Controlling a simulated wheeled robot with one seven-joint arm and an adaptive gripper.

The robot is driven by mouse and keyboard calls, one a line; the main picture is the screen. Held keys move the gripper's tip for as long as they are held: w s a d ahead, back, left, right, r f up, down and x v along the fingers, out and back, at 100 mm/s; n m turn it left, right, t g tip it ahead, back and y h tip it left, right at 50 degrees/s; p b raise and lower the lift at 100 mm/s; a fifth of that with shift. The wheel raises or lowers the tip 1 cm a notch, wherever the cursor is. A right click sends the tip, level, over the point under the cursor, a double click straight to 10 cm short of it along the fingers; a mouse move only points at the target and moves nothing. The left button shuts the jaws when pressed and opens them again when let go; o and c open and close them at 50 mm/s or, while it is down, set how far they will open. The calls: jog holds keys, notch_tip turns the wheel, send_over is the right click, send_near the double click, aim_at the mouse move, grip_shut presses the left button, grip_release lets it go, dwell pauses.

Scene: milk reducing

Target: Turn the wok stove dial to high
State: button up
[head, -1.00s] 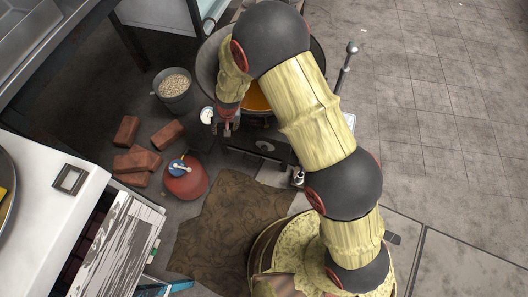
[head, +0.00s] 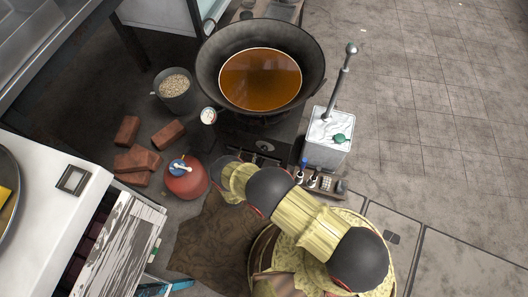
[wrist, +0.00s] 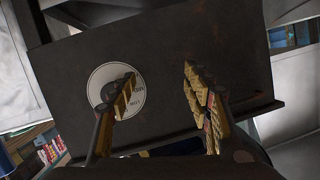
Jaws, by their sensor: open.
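The wok stove (head: 268,140) is a dark metal block under the wide black wok (head: 210,65), which holds orange-brown liquid. In the wrist view the stove's dark front panel (wrist: 210,40) fills most of the picture. The dial (wrist: 100,82) shows there as a pale round plate with a grey centre and small lettering, left of the middle. My gripper (wrist: 158,76) is open and empty, its fingers pointing at the panel. The left finger overlaps the right part of the dial plate; the right finger stands clear over bare panel. I cannot tell contact or the dial's setting.
A metal box with a lever (head: 328,140) stands right of the stove, with small bottles (head: 303,172) before it. A red gas cylinder (head: 186,182), bricks (head: 166,134) and a grain bucket (head: 174,92) are to the left. The tiled floor at right is clear.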

aim_at(264, 150)
jog(key=s+d+t+h, duration=0.2)
jog(key=s+d+t, duration=0.1)
jog(key=s+d, duration=0.35)
jog(key=b+x, duration=0.2)
jog(key=x, duration=0.6)
jog(key=shift+w+d+r, duration=0.1)
jog(key=shift+r, duration=0.05)
jog(key=shift+c, duration=0.7)
jog(key=c, duration=1)
